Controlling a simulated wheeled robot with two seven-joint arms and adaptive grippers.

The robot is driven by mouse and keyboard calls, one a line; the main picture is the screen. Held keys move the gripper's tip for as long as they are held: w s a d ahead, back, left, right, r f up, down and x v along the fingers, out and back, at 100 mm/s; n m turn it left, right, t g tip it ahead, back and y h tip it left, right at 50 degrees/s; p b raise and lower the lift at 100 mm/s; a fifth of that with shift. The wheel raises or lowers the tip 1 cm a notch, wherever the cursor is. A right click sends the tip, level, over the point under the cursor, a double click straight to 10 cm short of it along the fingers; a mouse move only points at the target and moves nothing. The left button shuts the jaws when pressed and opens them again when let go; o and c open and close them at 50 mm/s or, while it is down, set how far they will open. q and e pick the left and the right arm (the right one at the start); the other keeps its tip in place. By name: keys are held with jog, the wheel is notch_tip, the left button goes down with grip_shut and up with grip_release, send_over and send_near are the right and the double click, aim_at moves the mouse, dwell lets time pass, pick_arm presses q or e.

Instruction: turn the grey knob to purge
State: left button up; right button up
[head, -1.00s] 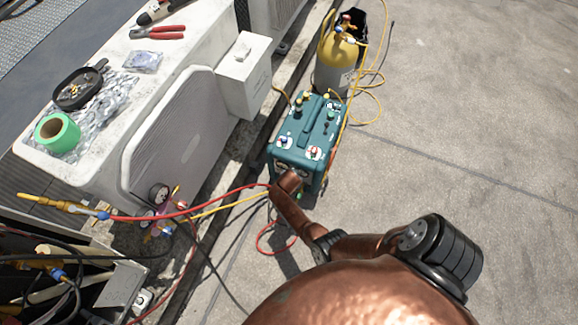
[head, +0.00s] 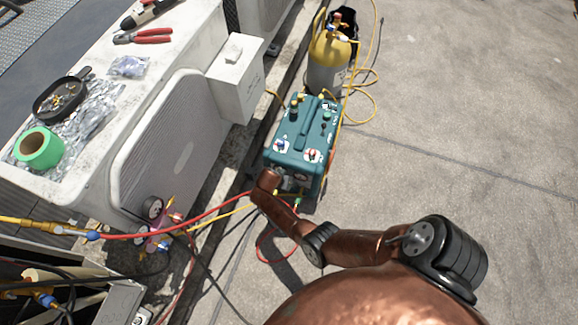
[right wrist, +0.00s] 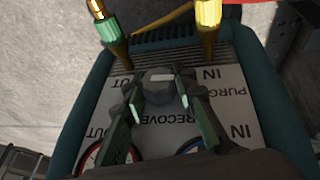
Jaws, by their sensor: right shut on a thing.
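The teal recovery machine (head: 300,135) stands on the ground, with my copper right arm reaching to its near end. My right gripper (right wrist: 160,90) shows in the right wrist view, its two green-padded fingers closed around the grey knob (right wrist: 158,98). The knob has a white mark (right wrist: 161,77) at its top edge in that view. The panel (right wrist: 215,115) behind it has upside-down lettering: PURGE at right, RECOVER below, IN and OUT at the sides. In the head view my arm hides the knob and gripper. My left gripper is not in view.
Brass fittings, one with a green collar (right wrist: 108,28) and one yellow (right wrist: 208,25), stand close above the knob. Red and yellow hoses run from a gauge manifold (head: 160,225) past my arm. A white condenser (head: 165,160) stands left; open concrete lies right.

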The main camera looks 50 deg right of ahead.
jog(key=shift+s, duration=0.1)
jog(key=o, duration=1.2)
jog(key=shift+a+r, duration=0.25)
jog(key=shift+r, duration=0.2)
jog(key=v, duration=1.1)
jog(key=shift+f, duration=0.1)
